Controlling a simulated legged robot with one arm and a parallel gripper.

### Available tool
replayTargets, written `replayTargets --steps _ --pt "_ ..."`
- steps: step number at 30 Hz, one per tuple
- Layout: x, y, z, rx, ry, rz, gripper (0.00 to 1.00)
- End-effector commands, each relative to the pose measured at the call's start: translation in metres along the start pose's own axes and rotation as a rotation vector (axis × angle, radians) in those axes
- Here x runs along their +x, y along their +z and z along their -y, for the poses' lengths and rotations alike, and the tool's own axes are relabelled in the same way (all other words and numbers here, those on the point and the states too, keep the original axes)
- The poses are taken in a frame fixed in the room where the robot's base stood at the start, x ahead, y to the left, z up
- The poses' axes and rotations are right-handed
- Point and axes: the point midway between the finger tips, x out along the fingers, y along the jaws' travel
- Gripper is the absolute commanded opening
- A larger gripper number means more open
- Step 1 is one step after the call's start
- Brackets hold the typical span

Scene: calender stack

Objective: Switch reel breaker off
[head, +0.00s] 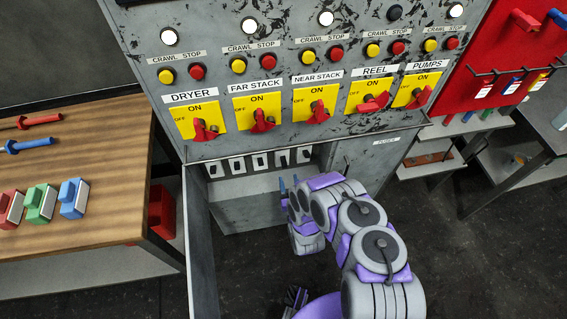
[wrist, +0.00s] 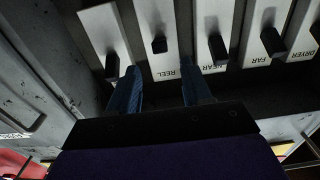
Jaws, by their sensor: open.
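The reel breaker (wrist: 164,62) is a white plate with a black toggle, marked REEL, in the wrist view. In the head view it is the fourth plate from the left (head: 282,158), inside the open lower compartment. My gripper (wrist: 158,78) is open and empty, its two blue fingers pointing at the breaker row. The reel toggle appears between the fingertips in the picture, with no clear contact. In the head view my gripper (head: 290,184) is just below the right end of the row. The toggle's on or off marking cannot be read.
The near breaker (wrist: 217,45) and an unreadable breaker (wrist: 108,35) flank the reel one closely. The open compartment door (head: 199,240) stands at the left. A wooden table (head: 110,165) is further left. Yellow rotary switches, including REEL (head: 362,95), sit above.

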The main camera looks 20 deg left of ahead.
Motion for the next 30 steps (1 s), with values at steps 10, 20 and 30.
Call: replayTargets --steps 10,20,30 --pt "0.060 0.001 0.000 0.004 0.000 -0.006 0.49" --pt "0.095 -0.001 0.001 0.002 -0.001 -0.005 0.49" --pt "0.098 -0.001 0.001 0.002 0.000 -0.001 0.49"
